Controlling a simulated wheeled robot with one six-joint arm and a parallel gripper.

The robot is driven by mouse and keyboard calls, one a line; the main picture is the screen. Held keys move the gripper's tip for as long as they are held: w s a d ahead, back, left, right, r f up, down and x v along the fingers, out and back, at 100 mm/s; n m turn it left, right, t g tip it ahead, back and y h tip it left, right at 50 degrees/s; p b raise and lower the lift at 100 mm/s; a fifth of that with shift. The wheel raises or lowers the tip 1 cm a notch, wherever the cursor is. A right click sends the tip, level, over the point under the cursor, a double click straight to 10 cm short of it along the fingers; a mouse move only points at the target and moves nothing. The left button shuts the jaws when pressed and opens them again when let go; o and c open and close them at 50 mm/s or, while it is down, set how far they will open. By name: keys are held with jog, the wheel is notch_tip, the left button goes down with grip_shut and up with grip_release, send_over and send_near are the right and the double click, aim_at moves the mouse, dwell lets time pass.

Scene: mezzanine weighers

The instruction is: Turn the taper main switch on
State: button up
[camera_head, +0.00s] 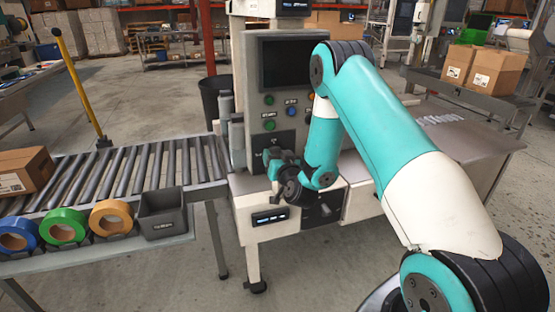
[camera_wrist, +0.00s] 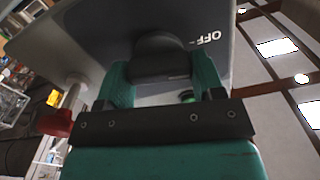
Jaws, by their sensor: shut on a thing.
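The taper main switch is a dark rotary knob (camera_wrist: 160,57) on a grey plate (camera_wrist: 90,35) in the wrist view. The white word OFF is printed beside the knob, to its right in that picture. No other marking of the switch is readable. My gripper (camera_head: 270,161) is at the lower front of the taper's control panel (camera_head: 257,110) in the head view, where it hides the knob. In the wrist view its two teal fingers stand on either side of the knob and are shut on it.
Above my gripper the panel has a dark screen (camera_head: 286,63) and several coloured buttons. A roller conveyor (camera_head: 130,169) runs off to the left. Tape rolls, such as a green one (camera_head: 64,227), and a dark bin (camera_head: 163,213) line its front shelf.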

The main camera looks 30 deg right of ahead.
jog(key=m, duration=0.2)
jog(key=m+b, duration=0.1)
jog(key=m, duration=0.1)
jog(key=shift+d+f+m+b, duration=0.15)
jog(key=shift+m+b, duration=0.15)
jog(key=m+b, duration=0.1)
jog(key=m, duration=0.2)
jog(key=shift+s+m, duration=0.1)
jog(key=shift+m, duration=0.3)
jog(key=m+b, duration=0.1)
jog(key=m, duration=0.2)
jog(key=shift+d+f+m+b, duration=0.1)
jog(key=shift+m+b, duration=0.2)
jog(key=shift+m, duration=1.8)
jog(key=o, duration=0.9)
